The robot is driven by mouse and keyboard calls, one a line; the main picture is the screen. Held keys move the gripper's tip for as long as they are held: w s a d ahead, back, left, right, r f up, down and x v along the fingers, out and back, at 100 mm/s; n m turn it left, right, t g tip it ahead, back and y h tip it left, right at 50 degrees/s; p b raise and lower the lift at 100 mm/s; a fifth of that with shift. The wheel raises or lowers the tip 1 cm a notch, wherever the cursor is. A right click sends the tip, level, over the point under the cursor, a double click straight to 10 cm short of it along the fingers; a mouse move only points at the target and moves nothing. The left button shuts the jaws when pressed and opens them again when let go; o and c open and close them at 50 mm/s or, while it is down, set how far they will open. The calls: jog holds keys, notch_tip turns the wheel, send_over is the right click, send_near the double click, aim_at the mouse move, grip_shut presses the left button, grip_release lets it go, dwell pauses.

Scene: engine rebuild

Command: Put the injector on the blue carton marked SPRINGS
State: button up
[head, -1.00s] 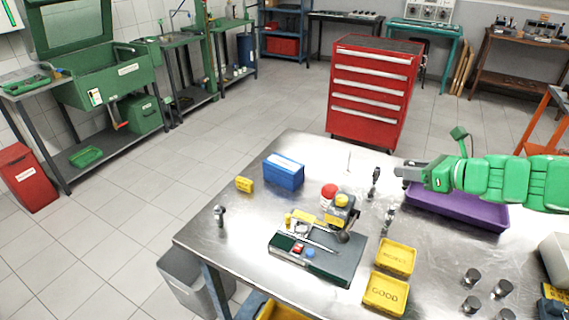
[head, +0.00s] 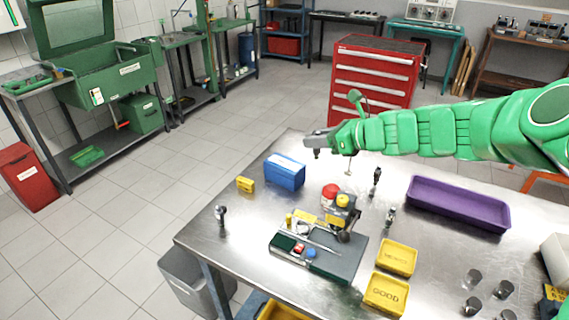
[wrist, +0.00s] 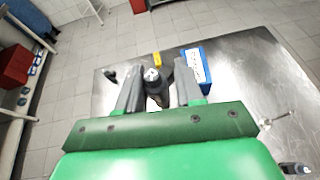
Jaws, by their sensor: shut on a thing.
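The blue carton (head: 284,174) stands on the steel table near its far left edge, with a pale label on top. It also shows in the wrist view (wrist: 203,86), right of the fingers. My gripper (head: 314,139) is raised above the table, up and to the right of the carton in the head view. Its jaws are shut on the injector (wrist: 153,82), a dark, roughly upright piece between the fingers in the wrist view. Only a small dark end of it hangs below the jaws in the head view. The injector is clear of the carton.
A yellow box (head: 245,185) sits left of the carton. A purple tray (head: 459,211), yellow REJECT (head: 397,257) and GOOD (head: 386,294) trays, and a green-grey fixture board (head: 335,263) lie on the table. A thin valve (head: 349,168) stands near the far edge.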

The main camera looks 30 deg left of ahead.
jog(key=s+a, duration=0.2)
jog(key=a, duration=0.3)
send_over(286, 163)
jog(key=shift+n+g, duration=0.3)
jog(key=shift+g, duration=0.1)
jog(key=shift+s+f, duration=0.2)
jog(key=shift+f, duration=4.1)
jog(key=shift+w+f, duration=0.1)
jog(key=shift+f, duration=0.1)
jog(key=shift+a+f, duration=0.1)
jog(key=shift+f, duration=1.4)
jog(key=shift+f, duration=0.15)
jog(key=o, duration=1.1)
jog(key=shift+c, duration=0.2)
